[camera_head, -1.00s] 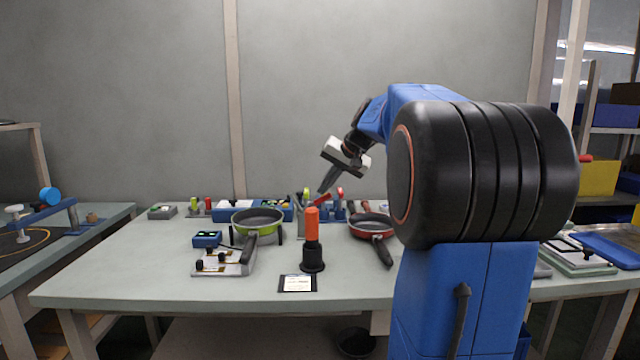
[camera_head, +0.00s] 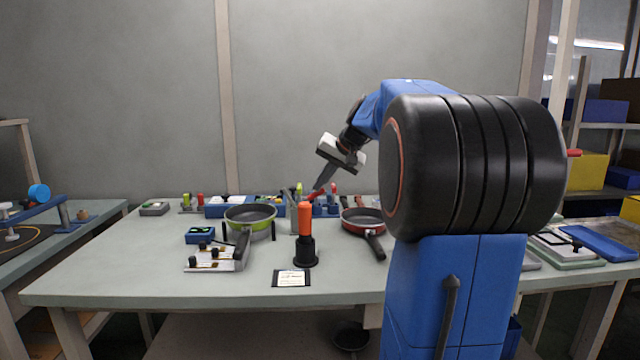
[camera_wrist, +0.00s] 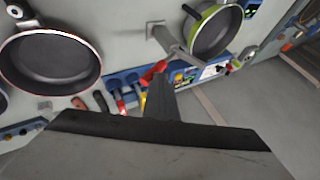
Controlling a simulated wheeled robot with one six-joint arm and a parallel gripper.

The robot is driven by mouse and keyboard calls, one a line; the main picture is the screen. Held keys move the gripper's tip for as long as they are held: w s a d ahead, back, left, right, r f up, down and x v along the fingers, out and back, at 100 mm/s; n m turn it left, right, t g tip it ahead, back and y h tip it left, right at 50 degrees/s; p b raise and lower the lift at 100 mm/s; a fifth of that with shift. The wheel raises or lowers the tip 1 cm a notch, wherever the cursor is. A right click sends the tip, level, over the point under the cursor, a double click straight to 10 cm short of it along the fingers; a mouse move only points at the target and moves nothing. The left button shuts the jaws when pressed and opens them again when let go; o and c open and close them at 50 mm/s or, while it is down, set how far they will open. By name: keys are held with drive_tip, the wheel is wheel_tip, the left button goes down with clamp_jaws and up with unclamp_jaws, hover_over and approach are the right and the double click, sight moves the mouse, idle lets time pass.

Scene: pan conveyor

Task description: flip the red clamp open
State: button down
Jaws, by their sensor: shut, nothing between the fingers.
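The red clamp shows as a red lever (camera_head: 315,195) at the top of a grey upright stand, behind the orange-topped black post. In the wrist view the red lever (camera_wrist: 153,72) lies slantwise at my fingertips, beside the grey bracket (camera_wrist: 170,42). My gripper (camera_head: 320,186) points down and left, its tips at or just above the lever. In the wrist view my gripper (camera_wrist: 160,82) has its dark fingers together, with nothing held. The fingers hide part of the lever, and I cannot tell whether they touch it.
A green pan (camera_head: 262,222) sits left of the stand and a red pan (camera_head: 358,226) right of it. The orange-topped post (camera_head: 305,225) stands in front. Blue tool holders (camera_wrist: 128,82) with red and black handles line the back.

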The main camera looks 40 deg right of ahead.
drive_tip(key=w+a+r+v, duration=0.1)
drive_tip(key=v, duration=1.1)
drive_tip(key=shift+w+a+r, duration=0.15)
drive_tip(key=shift+a+r, duration=0.05)
drive_tip(key=shift+a, duration=0.05)
